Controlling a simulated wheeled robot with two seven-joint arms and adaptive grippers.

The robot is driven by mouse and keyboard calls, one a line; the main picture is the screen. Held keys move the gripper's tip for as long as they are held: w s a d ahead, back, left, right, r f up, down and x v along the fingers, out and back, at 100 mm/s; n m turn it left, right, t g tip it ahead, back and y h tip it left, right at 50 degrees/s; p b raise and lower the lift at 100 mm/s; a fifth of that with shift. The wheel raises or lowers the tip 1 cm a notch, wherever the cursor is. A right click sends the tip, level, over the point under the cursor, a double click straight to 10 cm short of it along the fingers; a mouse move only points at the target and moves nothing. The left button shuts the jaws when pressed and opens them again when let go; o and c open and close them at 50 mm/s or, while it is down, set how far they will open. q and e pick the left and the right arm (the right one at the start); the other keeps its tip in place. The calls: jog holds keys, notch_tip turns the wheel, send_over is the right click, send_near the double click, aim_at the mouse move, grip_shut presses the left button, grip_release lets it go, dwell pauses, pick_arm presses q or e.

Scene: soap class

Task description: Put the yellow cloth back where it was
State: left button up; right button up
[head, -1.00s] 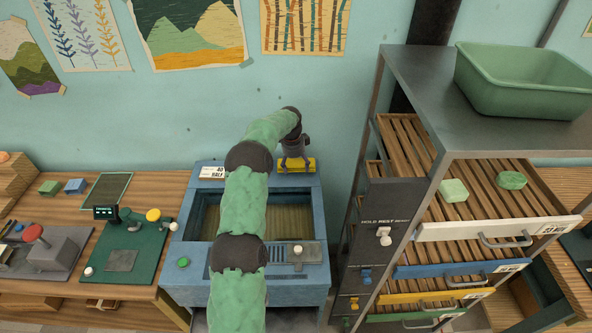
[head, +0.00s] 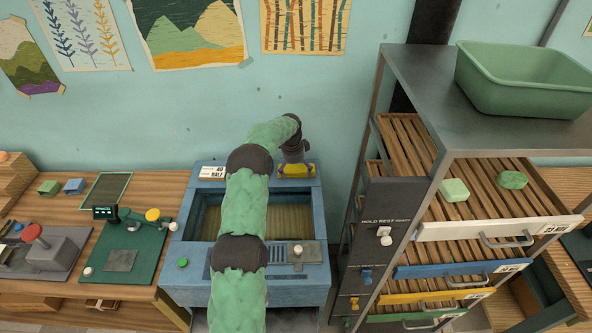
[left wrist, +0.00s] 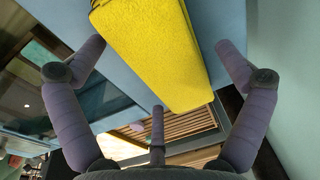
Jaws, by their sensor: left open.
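The yellow cloth (head: 296,171) lies on the back right rim of the blue basin unit (head: 257,290). In the left wrist view the cloth (left wrist: 160,50) is a folded yellow block on the blue surface. My left gripper (head: 293,160) is at the cloth, in front of the wall. In the left wrist view its fingers (left wrist: 158,62) are spread wide on both sides of the cloth, with a gap to each side. The far ends of the fingers partly hide behind the gripper in the head view. My right gripper is not in view.
A wooden bench (head: 150,195) with tools is on the left.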

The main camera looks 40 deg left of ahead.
aim_at(293, 172)
pick_arm(q)
notch_tip(293, 172, up, 12)
jog(key=s+p, duration=0.1)
jog(key=shift+s, duration=0.3)
jog(key=shift+a+r, duration=0.1)
